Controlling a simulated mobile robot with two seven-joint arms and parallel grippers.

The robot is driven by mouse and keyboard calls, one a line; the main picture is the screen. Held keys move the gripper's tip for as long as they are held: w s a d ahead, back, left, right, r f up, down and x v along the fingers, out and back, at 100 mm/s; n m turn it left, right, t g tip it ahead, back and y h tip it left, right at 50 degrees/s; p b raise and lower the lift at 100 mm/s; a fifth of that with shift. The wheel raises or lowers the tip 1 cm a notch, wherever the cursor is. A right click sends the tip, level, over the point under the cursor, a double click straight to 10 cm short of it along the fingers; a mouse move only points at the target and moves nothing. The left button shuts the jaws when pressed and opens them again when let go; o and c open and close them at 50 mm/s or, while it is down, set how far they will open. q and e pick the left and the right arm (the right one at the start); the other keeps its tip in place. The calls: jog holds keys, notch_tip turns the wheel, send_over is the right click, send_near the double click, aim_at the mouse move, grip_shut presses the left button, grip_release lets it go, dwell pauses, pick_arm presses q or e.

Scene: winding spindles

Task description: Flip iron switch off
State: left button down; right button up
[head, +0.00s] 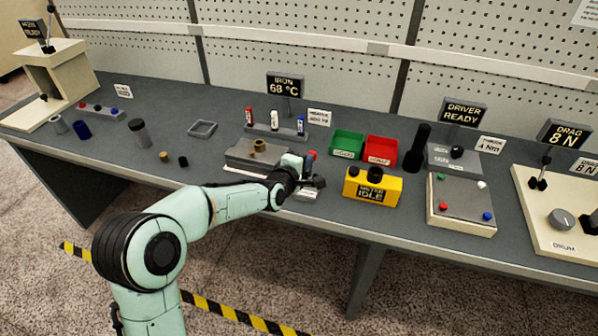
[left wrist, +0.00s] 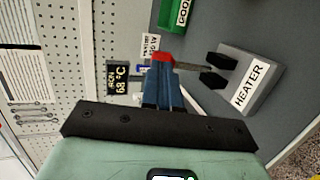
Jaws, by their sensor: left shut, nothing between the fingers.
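The heater switch box (left wrist: 255,78) is grey with a white HEATER label. It carries two black blocks (left wrist: 221,61) with a thin metal lever between them. In the head view the black blocks (head: 318,182) show at the table's front edge. My left gripper (head: 311,156) is shut and empty just above the box. Its bluish fingers with red tips also show in the left wrist view (left wrist: 163,58). The red tips are close to the lever's end; I cannot tell whether they touch. The iron's display (head: 286,84) reads 68 °C. My right gripper is out of view.
Green (head: 347,144) and red (head: 382,150) bins stand behind and right of my gripper. A yellow meter box (head: 373,187) is close on the right. A grey block (head: 255,157) with a brass-coloured piece is just left. The left bench holds small cylinders.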

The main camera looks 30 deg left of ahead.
pick_arm(q)
jog(key=w+g+p, duration=0.2)
jog(key=p, duration=0.1)
jog(key=shift+w+a+r, duration=0.15)
jog(key=shift+w+a, duration=0.2)
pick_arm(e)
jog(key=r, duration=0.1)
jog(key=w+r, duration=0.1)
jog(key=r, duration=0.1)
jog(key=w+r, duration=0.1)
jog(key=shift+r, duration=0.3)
pick_arm(q)
jog(key=shift+r, duration=0.15)
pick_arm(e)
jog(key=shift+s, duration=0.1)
